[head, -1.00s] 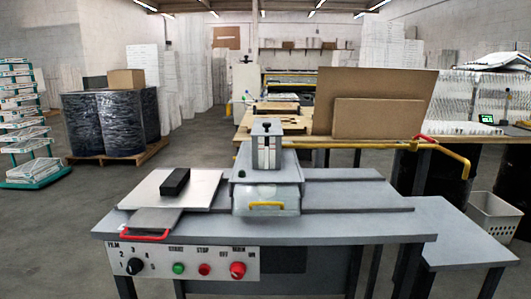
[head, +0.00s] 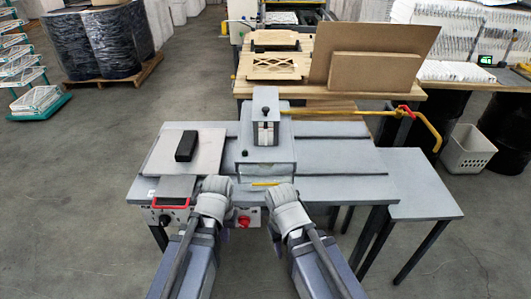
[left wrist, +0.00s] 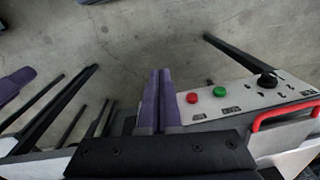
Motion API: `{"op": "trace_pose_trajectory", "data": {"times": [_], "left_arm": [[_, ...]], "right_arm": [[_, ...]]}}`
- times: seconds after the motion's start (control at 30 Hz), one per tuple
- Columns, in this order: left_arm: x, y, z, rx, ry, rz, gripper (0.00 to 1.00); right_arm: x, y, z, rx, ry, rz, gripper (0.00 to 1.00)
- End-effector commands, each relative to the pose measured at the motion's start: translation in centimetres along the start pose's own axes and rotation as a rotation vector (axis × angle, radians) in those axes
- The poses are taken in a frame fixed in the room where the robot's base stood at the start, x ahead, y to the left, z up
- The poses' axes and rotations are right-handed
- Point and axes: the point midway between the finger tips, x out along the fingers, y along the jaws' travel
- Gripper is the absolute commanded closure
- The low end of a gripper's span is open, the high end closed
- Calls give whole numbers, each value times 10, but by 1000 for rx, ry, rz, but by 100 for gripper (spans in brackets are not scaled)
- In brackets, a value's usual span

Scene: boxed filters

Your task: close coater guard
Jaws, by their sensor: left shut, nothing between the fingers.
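The coater (head: 265,148) is a grey housing on the grey bench. Its clear guard (head: 262,173) is on the front side, with a yellow handle (head: 266,184) low on it, partly hidden by my wrists. I cannot tell how far the guard stands open. My left gripper shows in the left wrist view (left wrist: 159,72) with its purple fingers together and empty, beside the control panel (left wrist: 235,98). In the head view my left wrist is in front of the bench, left of the handle. My right wrist is just right of the handle; its fingers are hidden.
A red handle (head: 171,202) sticks out at the bench's front left, near a plate with a black block (head: 186,146). A yellow bar (head: 355,112) crosses behind the coater's right side. The right side of the bench top is clear.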

Motion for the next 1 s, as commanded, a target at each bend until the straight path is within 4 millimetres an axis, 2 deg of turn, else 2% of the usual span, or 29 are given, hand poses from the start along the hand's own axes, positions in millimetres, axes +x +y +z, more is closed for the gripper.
{"op": "trace_pose_trajectory", "data": {"times": [0.03, 0.27, 0.43, 0.57, 0.67, 0.7, 0.8, 1.0], "left_arm": [[-34, -4, -3, -2, 3, 2, 100], [-107, -15, -16, 32, 18, 10, 100], [-162, -18, -31, 124, 32, 14, 100], [-203, -13, -50, 273, 44, 13, 100], [-235, 2, -76, 491, 58, 8, 100], [-244, 13, -88, 612, 64, 3, 100], [-250, 38, -110, 889, 73, -9, 100], [-255, 79, -135, 1275, 82, -30, 100]], "right_arm": [[-34, 3, 2, 1, 0, 0, 56], [-107, 10, 6, 3, -1, -1, 56], [-162, 15, 10, 5, -2, -2, 56], [-203, 19, 12, 7, -2, -3, 56], [-234, 22, 14, 8, -2, -3, 56], [-243, 23, 15, 8, -2, -4, 56], [-248, 23, 15, 8, -2, -4, 56], [-252, 24, 15, 9, -2, -4, 56]]}}
